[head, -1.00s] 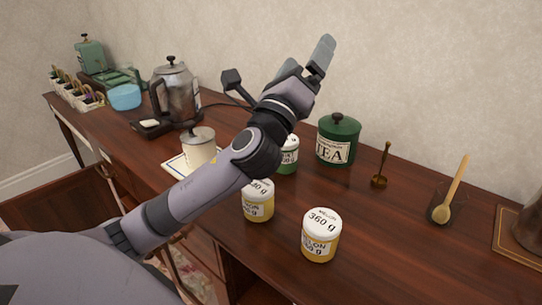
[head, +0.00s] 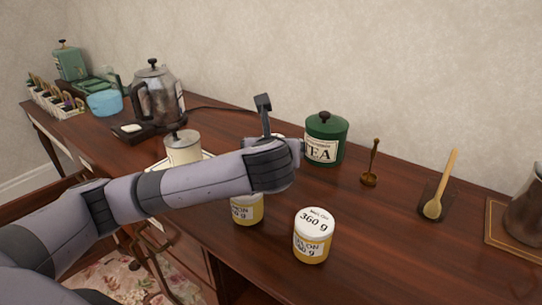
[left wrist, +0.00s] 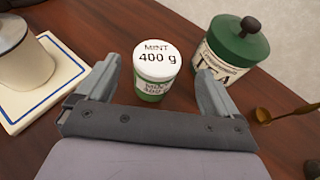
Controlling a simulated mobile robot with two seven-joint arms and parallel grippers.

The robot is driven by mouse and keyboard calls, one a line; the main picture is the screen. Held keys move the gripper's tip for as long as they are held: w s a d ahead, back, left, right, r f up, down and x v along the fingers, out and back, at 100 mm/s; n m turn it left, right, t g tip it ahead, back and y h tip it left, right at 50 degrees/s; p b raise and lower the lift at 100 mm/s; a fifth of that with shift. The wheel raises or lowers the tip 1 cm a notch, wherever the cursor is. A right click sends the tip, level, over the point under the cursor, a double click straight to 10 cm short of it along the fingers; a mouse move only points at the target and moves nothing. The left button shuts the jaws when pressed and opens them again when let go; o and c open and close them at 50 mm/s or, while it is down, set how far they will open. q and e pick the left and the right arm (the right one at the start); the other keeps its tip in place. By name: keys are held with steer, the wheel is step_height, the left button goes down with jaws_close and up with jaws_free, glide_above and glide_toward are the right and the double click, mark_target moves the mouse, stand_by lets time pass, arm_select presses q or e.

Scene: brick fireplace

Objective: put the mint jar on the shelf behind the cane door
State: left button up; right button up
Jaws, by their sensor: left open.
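The mint jar (left wrist: 153,85) is a small green jar with a white lid marked "MINT 400 g". It stands upright on the wooden sideboard in the left wrist view. My left gripper (left wrist: 159,74) is open, its fingers on either side of the jar with gaps visible, not holding it. In the head view my left wrist (head: 270,168) hides most of the jar and the fingertips. The cane door and its shelf cannot be made out. My right gripper is not in view.
A green tea canister (head: 325,142) stands close right of the mint jar. Two melon jars (head: 313,246) (head: 247,209) stand nearer the front edge. A cream canister (head: 182,150) on a tray, a coffee pot (head: 158,95) and a wooden spoon (head: 440,190) also stand there.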

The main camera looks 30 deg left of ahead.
arm_select(q)
steer(key=x, duration=0.5)
steer(key=shift+a, duration=0.2)
steer(key=shift+r, duration=0.1)
steer(key=c, duration=1.5)
step_height(320, 180, up, 20)
steer(key=p, duration=0.2)
